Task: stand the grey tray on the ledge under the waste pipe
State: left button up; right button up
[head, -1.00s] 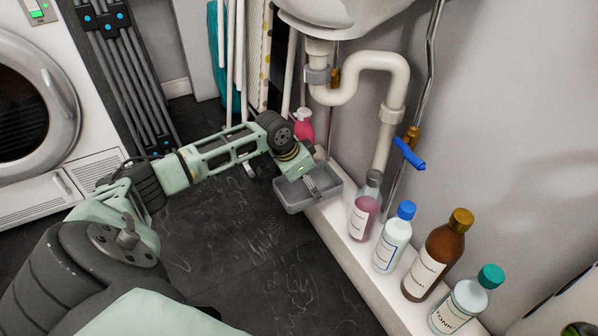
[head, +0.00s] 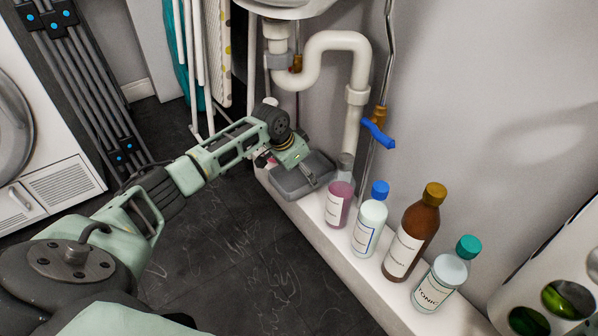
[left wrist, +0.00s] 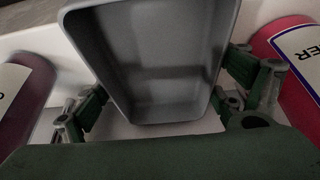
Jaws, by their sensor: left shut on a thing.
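The grey tray (head: 288,189) is over the white ledge (head: 442,319), below the waste pipe (head: 357,92). My left gripper (head: 308,174) is shut on the tray's wall. The left wrist view shows the inside of the tray (left wrist: 165,60), which is empty, with a gripper finger on each side and white ledge surface below it. I cannot tell whether the tray's base touches the ledge. My right gripper is not in view.
A pink-liquid bottle (head: 339,196) stands close right of the tray, then a blue-capped bottle (head: 370,222), a brown bottle (head: 413,238) and a teal-capped bottle (head: 441,281). A red bottle (left wrist: 300,65) shows in the wrist view. A blue valve handle (head: 377,133) juts out above.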

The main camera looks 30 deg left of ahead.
pick_arm(q)
jog(key=shift+f, duration=0.55)
dwell(0.4)
jog(key=o, duration=1)
jog(key=shift+s+a+r, duration=0.1)
jog(key=shift+r, duration=0.15)
jog(key=v, duration=1.1)
jog(key=shift+s+r, duration=0.1)
jog(key=shift+r, duration=0.15)
